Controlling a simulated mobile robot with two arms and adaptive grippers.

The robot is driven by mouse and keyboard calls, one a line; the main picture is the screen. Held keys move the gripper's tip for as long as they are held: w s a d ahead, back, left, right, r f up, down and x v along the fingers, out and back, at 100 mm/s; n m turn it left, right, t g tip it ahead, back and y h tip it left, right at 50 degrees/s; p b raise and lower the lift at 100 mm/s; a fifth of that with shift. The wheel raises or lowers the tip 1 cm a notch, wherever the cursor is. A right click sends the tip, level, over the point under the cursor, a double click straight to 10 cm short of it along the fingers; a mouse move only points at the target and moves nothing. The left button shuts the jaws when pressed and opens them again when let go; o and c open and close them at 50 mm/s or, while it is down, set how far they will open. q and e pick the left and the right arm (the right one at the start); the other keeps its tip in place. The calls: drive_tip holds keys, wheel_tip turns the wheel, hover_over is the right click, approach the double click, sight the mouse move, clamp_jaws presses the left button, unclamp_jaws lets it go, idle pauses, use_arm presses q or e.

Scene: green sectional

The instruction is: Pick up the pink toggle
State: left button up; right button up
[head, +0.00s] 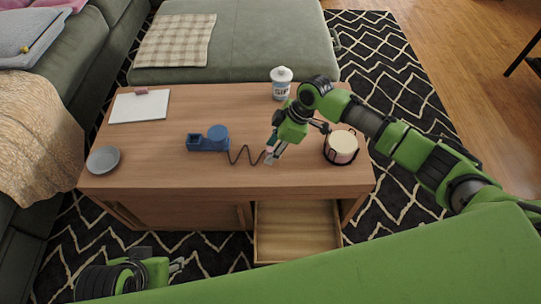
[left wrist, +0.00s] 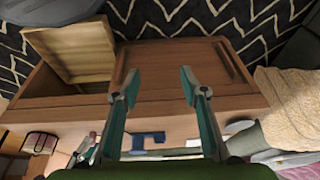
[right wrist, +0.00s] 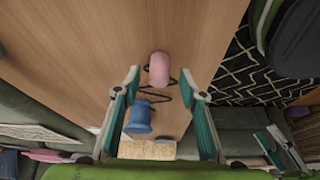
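The pink toggle (right wrist: 158,66) shows in the right wrist view as a small pink cylinder on the wooden table, joined by a dark zigzag cord to a blue device (right wrist: 139,116). In the head view the blue device (head: 209,140) lies mid-table and its cord runs right to my right gripper (head: 271,156), which largely hides the toggle. My right gripper is open, its fingers spread to either side of the toggle in its own view, with no clear contact. My left gripper (left wrist: 156,84) is open and empty, low in front of the table; it shows partly in the head view (head: 177,265).
A candle in a black holder (head: 341,147) stands right of my right gripper. A white jar (head: 281,83) stands behind, a grey bowl (head: 103,160) and a clipboard (head: 139,106) at left. An open drawer (head: 297,232) juts from the table's front.

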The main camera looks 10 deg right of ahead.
drive_tip(key=shift+x, duration=0.75)
drive_tip(key=c, duration=1)
use_arm(q)
drive_tip(key=w, duration=0.1)
drive_tip(key=w+t, duration=0.1)
drive_tip(key=w+d+r, duration=0.1)
drive_tip(key=shift+w+t, duration=0.15)
drive_tip(key=shift+t, duration=0.15)
use_arm(e)
drive_tip(key=shift+r, duration=0.15)
